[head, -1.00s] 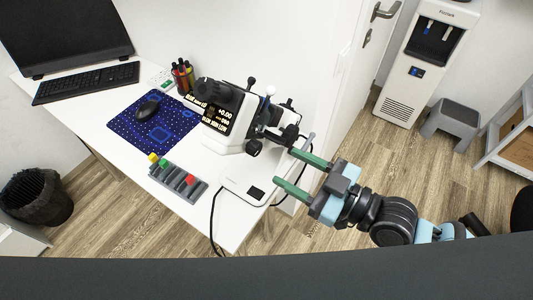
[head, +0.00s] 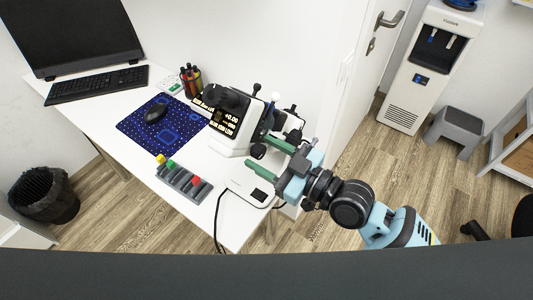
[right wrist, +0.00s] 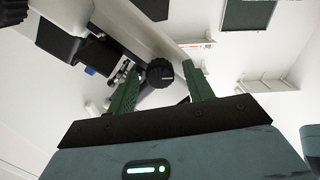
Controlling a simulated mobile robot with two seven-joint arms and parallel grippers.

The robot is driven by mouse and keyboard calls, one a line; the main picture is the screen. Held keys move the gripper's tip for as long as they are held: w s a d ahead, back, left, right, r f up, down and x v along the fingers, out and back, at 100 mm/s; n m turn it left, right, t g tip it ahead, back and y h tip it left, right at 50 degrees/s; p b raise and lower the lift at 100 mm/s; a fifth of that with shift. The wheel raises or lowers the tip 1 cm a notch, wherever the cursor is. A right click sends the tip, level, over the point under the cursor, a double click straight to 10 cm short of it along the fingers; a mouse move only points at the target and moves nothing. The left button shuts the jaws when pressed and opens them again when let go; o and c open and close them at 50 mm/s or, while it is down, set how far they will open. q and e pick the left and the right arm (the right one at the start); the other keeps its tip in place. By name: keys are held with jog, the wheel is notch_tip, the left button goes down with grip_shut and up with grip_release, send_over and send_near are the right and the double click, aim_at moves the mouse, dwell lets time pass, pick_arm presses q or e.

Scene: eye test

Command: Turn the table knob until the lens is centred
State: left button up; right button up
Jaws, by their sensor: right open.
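In the right wrist view the ridged knob (right wrist: 159,73) shows between and a little beyond the green fingertips. My right gripper (head: 259,153) is open, its fingers on either side of the knob; I cannot tell whether they touch it. My left gripper is not in view.
A white box (head: 249,186) with a dark display lies close below my right fingers. A grey rack (head: 184,184) with coloured blocks, a blue mouse mat (head: 139,134), a pen cup (head: 191,82) and a keyboard (head: 98,84) share the table (head: 205,222). A door stands behind.

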jog(key=c, duration=1)
jog(key=shift+o, duration=0.2)
jog(key=shift+m, duration=1)
jog(key=o, duration=1)
jog(key=shift+c, duration=0.2)
